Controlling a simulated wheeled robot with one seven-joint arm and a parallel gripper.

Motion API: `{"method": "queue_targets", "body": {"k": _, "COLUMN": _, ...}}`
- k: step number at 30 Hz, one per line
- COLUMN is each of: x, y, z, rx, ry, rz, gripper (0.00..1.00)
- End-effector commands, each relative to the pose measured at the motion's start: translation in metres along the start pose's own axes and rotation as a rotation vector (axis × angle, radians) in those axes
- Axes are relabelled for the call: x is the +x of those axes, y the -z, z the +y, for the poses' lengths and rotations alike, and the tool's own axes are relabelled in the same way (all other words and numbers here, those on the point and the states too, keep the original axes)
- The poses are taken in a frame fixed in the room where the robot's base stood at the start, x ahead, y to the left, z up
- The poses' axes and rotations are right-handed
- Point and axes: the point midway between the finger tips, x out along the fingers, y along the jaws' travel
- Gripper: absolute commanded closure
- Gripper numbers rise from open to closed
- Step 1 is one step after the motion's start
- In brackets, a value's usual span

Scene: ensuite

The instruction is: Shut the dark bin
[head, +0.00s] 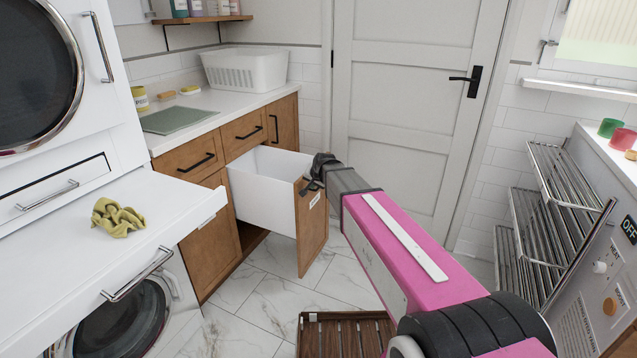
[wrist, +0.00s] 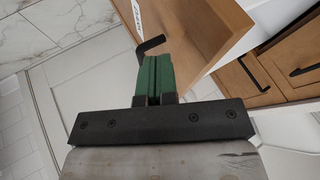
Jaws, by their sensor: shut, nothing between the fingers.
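The dark bin is a pull-out with a white inner box (head: 262,190) and a wooden front (head: 312,235), and it stands pulled out from the counter. A small white label is on its front; the label also shows in the wrist view, too small to read surely. My gripper (head: 316,178) is at the top of the wooden front, and my arm hides part of that area. In the wrist view the green fingers of my gripper (wrist: 153,62) are together and empty, close beside the bin's black handle (wrist: 150,46). I cannot tell whether they touch it.
Closed wooden drawers (head: 195,155) stand beside the bin. A white basket (head: 245,70) is on the counter. A white pull-out shelf with a yellow cloth (head: 117,217) juts out at left. A metal rack (head: 560,200) is at right. A slatted wooden mat (head: 345,335) lies on the tiled floor.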

Motion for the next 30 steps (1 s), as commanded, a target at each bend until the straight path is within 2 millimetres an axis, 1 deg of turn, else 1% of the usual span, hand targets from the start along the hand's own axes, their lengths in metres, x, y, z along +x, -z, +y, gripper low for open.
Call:
{"method": "queue_targets", "body": {"k": 1, "x": 0.004, "y": 0.001, "z": -0.006, "rx": -0.001, "ry": 0.0, "rz": 0.0, "gripper": 1.0}}
{"method": "queue_targets", "body": {"k": 3, "x": 0.007, "y": 0.001, "z": -0.012, "rx": -0.001, "ry": 0.0, "rz": 0.0, "gripper": 1.0}}
{"method": "queue_targets", "body": {"k": 6, "x": 0.009, "y": 0.0, "z": -0.017, "rx": 0.0, "ry": 0.0, "rz": 0.0, "gripper": 1.0}}
{"method": "queue_targets", "body": {"k": 19, "x": 0.01, "y": 0.0, "z": -0.019, "rx": 0.0, "ry": -0.001, "rz": 0.0, "gripper": 1.0}}
{"method": "queue_targets", "body": {"k": 23, "x": 0.013, "y": 0.0, "z": -0.023, "rx": 0.0, "ry": 0.0, "rz": 0.0, "gripper": 1.0}}
{"method": "queue_targets", "body": {"k": 26, "x": 0.018, "y": 0.001, "z": -0.032, "rx": 0.0, "ry": 0.0, "rz": 0.0, "gripper": 1.0}}
{"method": "queue_targets", "body": {"k": 30, "x": 0.03, "y": 0.001, "z": -0.054, "rx": -0.001, "ry": 0.001, "rz": -0.001, "gripper": 1.0}}
